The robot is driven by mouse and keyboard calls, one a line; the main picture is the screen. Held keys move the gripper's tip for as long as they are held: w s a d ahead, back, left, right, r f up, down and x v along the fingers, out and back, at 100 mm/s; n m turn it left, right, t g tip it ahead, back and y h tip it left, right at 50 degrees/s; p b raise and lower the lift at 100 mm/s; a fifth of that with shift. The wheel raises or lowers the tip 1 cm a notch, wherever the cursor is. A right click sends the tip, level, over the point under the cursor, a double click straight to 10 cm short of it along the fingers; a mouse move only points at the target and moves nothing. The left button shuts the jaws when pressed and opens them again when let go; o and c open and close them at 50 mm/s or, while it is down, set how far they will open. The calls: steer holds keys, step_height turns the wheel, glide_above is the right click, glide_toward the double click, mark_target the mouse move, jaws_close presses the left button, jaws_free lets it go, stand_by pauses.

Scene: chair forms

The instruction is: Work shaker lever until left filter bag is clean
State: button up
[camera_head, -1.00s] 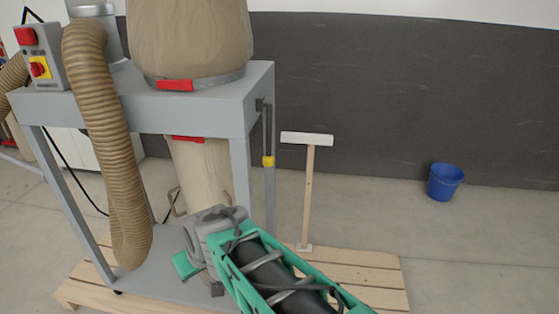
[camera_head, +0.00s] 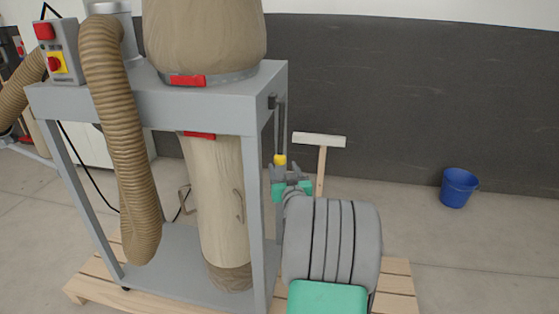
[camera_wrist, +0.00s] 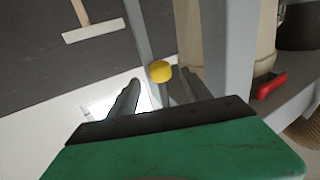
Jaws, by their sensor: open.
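The shaker lever (camera_head: 279,130) is a thin grey bar hanging down the right side of the grey frame, with a yellow knob (camera_head: 280,160) at its lower end. The knob also shows in the wrist view (camera_wrist: 160,71). My gripper (camera_head: 281,172) is open just below the knob; in the wrist view the knob appears between and beyond the two fingers (camera_wrist: 156,92). I cannot tell whether they touch it. The tan upper filter bag (camera_head: 203,38) sits on top of the frame, held by a band with a red clasp. A paler collection bag (camera_head: 220,200) hangs below.
The grey frame (camera_head: 190,107) stands on a wooden pallet (camera_head: 398,285), its near leg beside my gripper. A wooden T-shaped tool (camera_head: 320,140) stands behind the gripper. A ribbed hose (camera_head: 122,150) hangs left. A blue bucket (camera_head: 458,187) stands on open floor at right.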

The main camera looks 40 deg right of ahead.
mark_target(281, 163)
steer(key=p+x, duration=0.1)
steer(key=x, duration=0.5)
steer(key=shift+w, duration=0.1)
steer(key=shift+c, duration=0.5)
jaws_close()
stand_by(0.6)
